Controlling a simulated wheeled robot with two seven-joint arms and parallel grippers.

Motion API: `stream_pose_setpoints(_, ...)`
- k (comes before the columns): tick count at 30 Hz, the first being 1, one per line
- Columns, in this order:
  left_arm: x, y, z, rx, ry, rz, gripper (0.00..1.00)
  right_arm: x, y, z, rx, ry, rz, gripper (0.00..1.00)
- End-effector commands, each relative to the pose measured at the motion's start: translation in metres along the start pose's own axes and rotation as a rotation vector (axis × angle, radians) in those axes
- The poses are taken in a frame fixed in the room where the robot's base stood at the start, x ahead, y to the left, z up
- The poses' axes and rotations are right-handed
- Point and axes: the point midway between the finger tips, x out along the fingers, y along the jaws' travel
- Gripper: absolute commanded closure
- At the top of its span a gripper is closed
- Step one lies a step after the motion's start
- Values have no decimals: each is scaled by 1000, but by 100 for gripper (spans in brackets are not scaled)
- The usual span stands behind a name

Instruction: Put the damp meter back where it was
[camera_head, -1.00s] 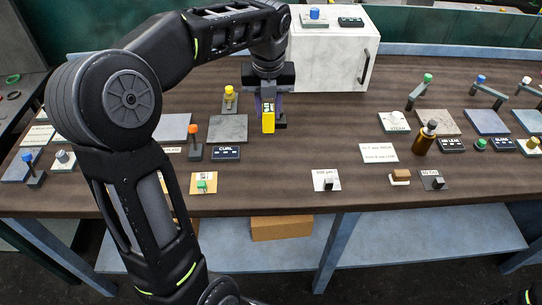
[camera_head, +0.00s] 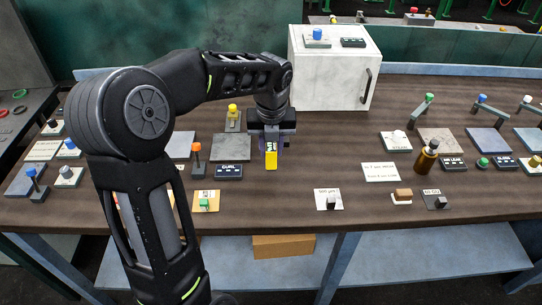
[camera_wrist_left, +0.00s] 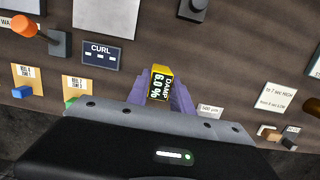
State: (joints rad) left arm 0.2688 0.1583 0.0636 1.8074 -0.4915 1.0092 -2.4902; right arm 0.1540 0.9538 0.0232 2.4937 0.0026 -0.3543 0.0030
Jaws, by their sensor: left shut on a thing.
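The damp meter (camera_head: 271,156) is a small yellow block with a dark display. My left gripper (camera_head: 271,140) is shut on it and holds it over the brown bench, in front of the white cabinet. In the left wrist view the damp meter (camera_wrist_left: 159,83) sits between the two purple fingers, and its display reads DAMP and 6.0 %. I cannot tell the exact gap between the meter and the bench. My right gripper does not show.
The CURL box (camera_head: 228,171) and an orange-topped lever (camera_head: 197,158) stand left of the meter. The white cabinet (camera_head: 335,75) is behind. A brown bottle (camera_head: 427,158) and a white note card (camera_head: 380,172) are to the right. Bare bench lies in front of the meter.

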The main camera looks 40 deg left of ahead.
Motion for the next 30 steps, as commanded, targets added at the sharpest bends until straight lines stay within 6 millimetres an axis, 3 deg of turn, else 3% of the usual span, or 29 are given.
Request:
stream_pose_setpoints(7, 31, 1, -6, -1, 3, 1, 100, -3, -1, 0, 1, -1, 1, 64)
stream_pose_setpoints(19, 36, 0, -6, -1, 1, 0, 100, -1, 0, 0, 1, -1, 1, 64)
stream_pose_setpoints(20, 37, 0, -6, -1, 1, 0, 72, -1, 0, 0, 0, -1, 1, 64)
stream_pose_setpoints(27, 36, 0, -6, -1, 2, 1, 53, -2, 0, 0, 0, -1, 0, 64)
stream_pose_setpoints(30, 36, 0, -6, -1, 2, 1, 51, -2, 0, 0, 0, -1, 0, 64)
